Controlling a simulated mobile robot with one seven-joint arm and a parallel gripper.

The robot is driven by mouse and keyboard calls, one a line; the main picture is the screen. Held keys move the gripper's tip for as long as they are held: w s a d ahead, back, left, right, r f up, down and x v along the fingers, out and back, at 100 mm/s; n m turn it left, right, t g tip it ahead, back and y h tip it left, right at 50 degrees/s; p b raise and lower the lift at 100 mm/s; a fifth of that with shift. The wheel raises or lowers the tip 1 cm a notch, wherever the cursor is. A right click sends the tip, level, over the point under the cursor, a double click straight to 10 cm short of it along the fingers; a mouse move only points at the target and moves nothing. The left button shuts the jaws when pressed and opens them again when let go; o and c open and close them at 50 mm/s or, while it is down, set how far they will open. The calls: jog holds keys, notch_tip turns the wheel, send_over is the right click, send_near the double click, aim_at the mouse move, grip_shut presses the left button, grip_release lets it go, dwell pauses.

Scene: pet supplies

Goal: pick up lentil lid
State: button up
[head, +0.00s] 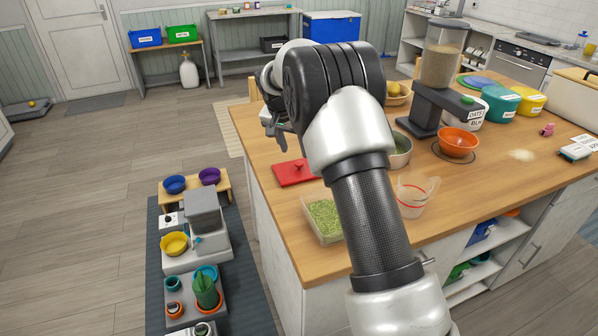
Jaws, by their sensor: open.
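A flat red lid (294,174) with a small raised handle lies on the wooden counter near its left edge. It is most likely the lentil lid, though no label on it can be read. A clear open container (325,220) full of green lentils stands in front of it, partly behind my arm. My gripper (289,146) is open and points down just above and behind the red lid in the picture. It appears empty and apart from the lid. My arm hides part of the counter to the right.
On the wooden counter (468,186), a measuring jug (413,196), a metal bowl (401,152), an orange bowl (458,142) and a grain dispenser (441,68) stand right of my arm. Bowls and feeders stand on a floor mat (246,262) at left.

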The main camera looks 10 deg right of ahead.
aim_at(299, 163)
jog(key=shift+x, duration=3.1)
jog(key=shift+s+d, duration=0.1)
jog(key=shift+s, duration=0.05)
grip_shut()
